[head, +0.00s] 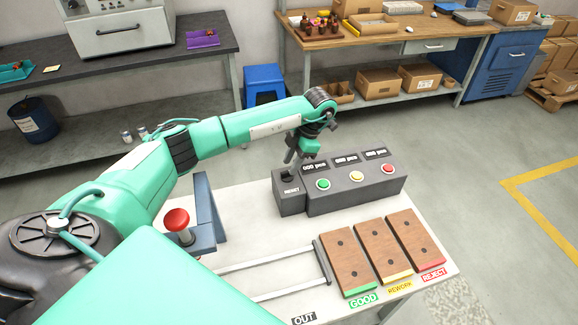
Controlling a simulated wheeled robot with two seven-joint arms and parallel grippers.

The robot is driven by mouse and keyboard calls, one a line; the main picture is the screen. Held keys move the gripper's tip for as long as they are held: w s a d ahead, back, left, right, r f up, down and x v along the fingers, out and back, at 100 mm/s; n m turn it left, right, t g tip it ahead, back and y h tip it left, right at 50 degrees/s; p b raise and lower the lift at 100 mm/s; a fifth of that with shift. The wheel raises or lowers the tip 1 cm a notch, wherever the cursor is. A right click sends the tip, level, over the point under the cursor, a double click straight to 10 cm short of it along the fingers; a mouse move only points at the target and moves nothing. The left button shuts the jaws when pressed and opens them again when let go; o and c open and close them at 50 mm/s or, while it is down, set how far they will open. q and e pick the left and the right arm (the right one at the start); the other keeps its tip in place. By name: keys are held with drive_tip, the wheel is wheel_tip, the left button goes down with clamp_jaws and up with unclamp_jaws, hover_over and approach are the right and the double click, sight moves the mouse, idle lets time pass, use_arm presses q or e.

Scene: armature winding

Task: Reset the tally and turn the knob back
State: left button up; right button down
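The dark tally box (355,193) stands at the back of the white table, with three displays that seem to read "000 pcs". Below them are a green button (323,184), a yellow button (356,176) and a red button (387,168). A smaller block labelled RESET (291,200) adjoins its left end, with a dark knob (287,177) on top. My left gripper (289,166) points down right at the knob. The fingers are small and dark there, so I cannot tell their gap or grip. My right gripper is not in view.
Three brown wooden boards (347,262) marked GOOD, REWORK and REJECT lie at the table's front right. Two rails (265,268) run beside them near an OUT label. A red mushroom button (177,220) and a blue-grey bracket (207,215) stand at left, close to my arm.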

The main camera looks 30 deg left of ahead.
sight(287, 174)
use_arm(q)
drive_tip(key=shift+x, duration=1)
drive_tip(key=shift+s+f, duration=0.15)
drive_tip(key=shift+f, duration=0.15)
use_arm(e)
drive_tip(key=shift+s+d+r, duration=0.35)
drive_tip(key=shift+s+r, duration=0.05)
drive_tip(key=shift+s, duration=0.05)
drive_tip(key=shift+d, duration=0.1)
use_arm(q)
clamp_jaws()
